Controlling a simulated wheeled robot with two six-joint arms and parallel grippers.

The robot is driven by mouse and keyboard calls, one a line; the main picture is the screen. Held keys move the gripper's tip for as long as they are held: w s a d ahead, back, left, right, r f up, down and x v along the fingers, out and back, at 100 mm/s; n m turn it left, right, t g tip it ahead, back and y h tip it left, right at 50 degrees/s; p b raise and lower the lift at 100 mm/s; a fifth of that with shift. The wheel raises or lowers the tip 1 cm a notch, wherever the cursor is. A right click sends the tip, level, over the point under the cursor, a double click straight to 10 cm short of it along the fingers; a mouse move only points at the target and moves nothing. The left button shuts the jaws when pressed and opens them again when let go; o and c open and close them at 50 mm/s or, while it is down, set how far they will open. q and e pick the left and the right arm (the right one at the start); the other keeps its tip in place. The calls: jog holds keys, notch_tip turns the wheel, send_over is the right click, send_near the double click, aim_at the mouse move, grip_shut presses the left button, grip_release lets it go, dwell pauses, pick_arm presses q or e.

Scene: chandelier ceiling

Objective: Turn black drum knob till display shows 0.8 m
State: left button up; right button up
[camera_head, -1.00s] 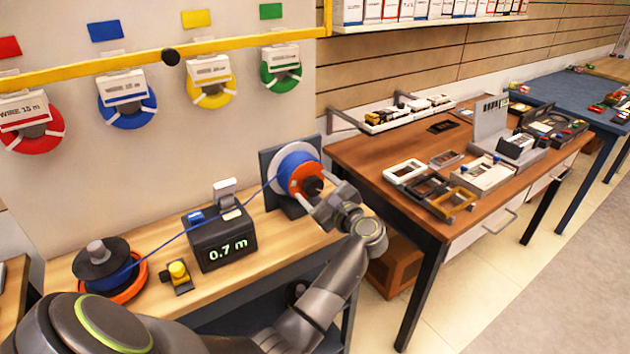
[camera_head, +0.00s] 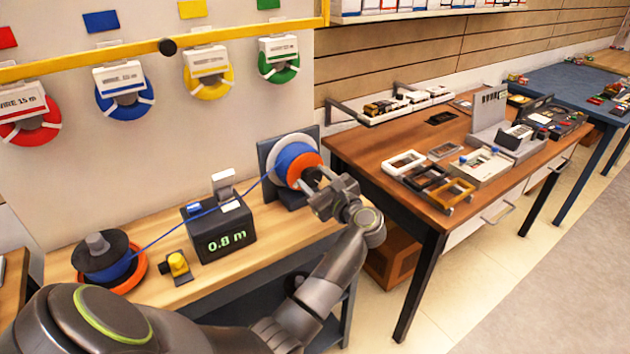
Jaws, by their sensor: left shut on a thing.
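The drum (camera_head: 298,160), with blue wire and an orange flange, is mounted on a dark upright plate at the right end of the wooden bench. Its black knob (camera_head: 313,176) faces my left gripper (camera_head: 318,190), which is shut on it and partly hides it. The black meter box's display (camera_head: 227,241) reads 0.8 m. A blue wire (camera_head: 205,212) runs from the drum across the meter to a black-topped spool (camera_head: 103,258) with an orange base at the left. My right gripper is not in view.
A small yellow-topped device (camera_head: 178,265) sits before the meter. Colored wire coils (camera_head: 124,97) hang on the wall. A brown table (camera_head: 395,150) with trays and frames stands to the right, with floor in front.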

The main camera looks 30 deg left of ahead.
pick_arm(q)
jog(key=shift+m, duration=0.5)
jog(key=o, duration=1)
